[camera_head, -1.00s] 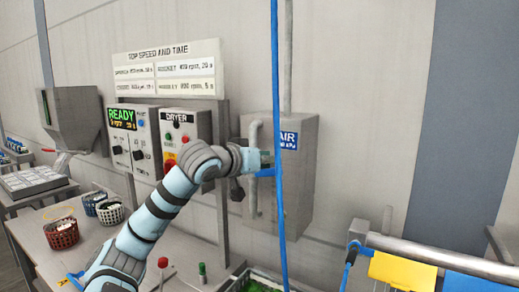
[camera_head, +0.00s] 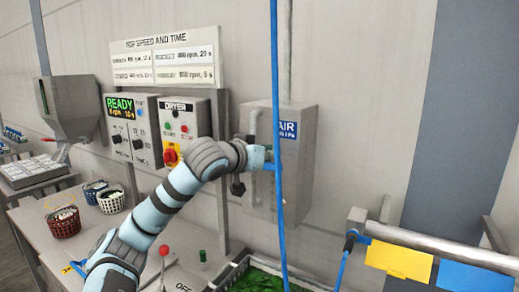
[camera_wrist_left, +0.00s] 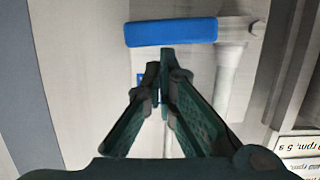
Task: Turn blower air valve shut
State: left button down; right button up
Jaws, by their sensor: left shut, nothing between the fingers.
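The blower air valve has a blue bar handle (camera_wrist_left: 170,32), which lies crosswise to a pale pipe (camera_wrist_left: 232,75) in the left wrist view. In the head view only a small piece of the blue handle (camera_head: 268,167) shows beside my left gripper (camera_head: 266,156), in front of the grey air box (camera_head: 298,180). My left gripper also shows in the left wrist view (camera_wrist_left: 165,58). Its fingers are shut and empty, with the tips just short of the handle in the picture. I cannot tell whether they touch it. My right gripper is not in view.
A thin blue hose (camera_head: 277,210) hangs vertically across the box and close to my left gripper. The dryer panel (camera_head: 181,125) stands to the left. Baskets (camera_head: 63,222) sit on the table. A rail with yellow (camera_head: 400,262) and blue cards is at the lower right.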

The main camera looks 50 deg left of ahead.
pick_arm(q)
notch_tip(320, 180, up, 5)
jog(key=p, duration=0.5)
jog(key=f+b+v, duration=0.1)
jog(key=b+v, duration=0.6)
jog(key=v, duration=0.2)
jog(key=shift+s, duration=0.5)
jog(key=shift+a, duration=0.1)
jog(key=shift+f, duration=0.1)
